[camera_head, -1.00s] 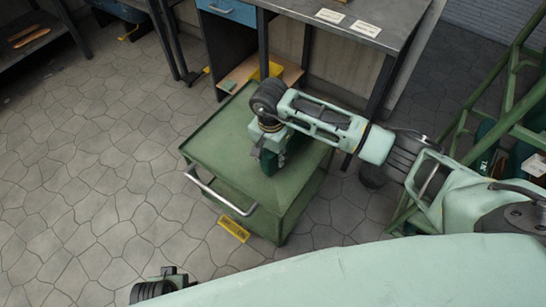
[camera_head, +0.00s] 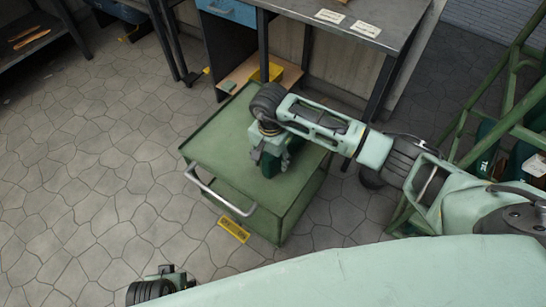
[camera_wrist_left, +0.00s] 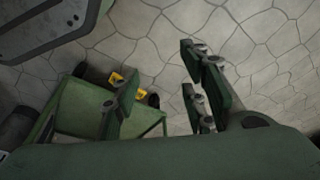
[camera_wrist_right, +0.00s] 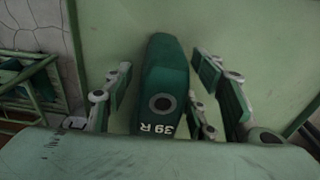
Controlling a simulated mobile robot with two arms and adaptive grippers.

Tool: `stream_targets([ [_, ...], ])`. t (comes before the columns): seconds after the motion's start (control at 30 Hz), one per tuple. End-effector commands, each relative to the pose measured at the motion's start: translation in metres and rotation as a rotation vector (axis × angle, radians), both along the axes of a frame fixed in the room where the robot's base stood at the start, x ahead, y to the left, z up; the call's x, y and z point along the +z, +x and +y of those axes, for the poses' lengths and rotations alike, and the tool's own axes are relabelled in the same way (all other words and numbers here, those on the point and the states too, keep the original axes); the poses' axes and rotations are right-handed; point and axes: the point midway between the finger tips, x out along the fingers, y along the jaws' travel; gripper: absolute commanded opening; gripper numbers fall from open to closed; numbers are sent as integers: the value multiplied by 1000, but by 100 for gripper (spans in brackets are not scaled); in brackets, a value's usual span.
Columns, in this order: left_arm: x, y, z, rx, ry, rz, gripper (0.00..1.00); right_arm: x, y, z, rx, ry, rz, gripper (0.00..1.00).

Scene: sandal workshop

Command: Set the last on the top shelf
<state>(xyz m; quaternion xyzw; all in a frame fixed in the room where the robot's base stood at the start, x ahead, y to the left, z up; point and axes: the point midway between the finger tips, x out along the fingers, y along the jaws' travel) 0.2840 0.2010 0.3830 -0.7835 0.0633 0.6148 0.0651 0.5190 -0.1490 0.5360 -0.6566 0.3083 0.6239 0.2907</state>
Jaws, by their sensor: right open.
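The last is dark green and marked "39 R" (camera_wrist_right: 165,85). It is on the green top shelf of the cart (camera_head: 215,140). In the right wrist view it lies between the spread fingers of my right gripper (camera_wrist_right: 167,75), with a gap visible on both sides. In the head view my right gripper (camera_head: 268,158) is low over the cart top and largely hides the last. My left gripper (camera_wrist_left: 160,90) is open and empty in its wrist view. In the head view it shows only at the bottom edge (camera_head: 168,277), over the floor.
The cart has a metal handle (camera_head: 220,195) at its near left side. A workbench (camera_head: 375,25) stands behind it, with a yellow box (camera_head: 275,72) below. A green rack (camera_head: 510,125) with dark green items is at the right. The floor at left is clear.

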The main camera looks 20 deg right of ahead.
Motion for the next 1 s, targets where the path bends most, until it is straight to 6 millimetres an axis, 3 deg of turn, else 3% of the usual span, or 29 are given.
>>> stream_targets([
  [0.6, -45, -17, 2, -4, 3, 29, 40, 108, -3, 4, 1, -1, -2, 52],
  [1.0, -50, -20, 3, -5, 4, 33, 40, 120, -4, 5, 0, -1, 1, 52],
])
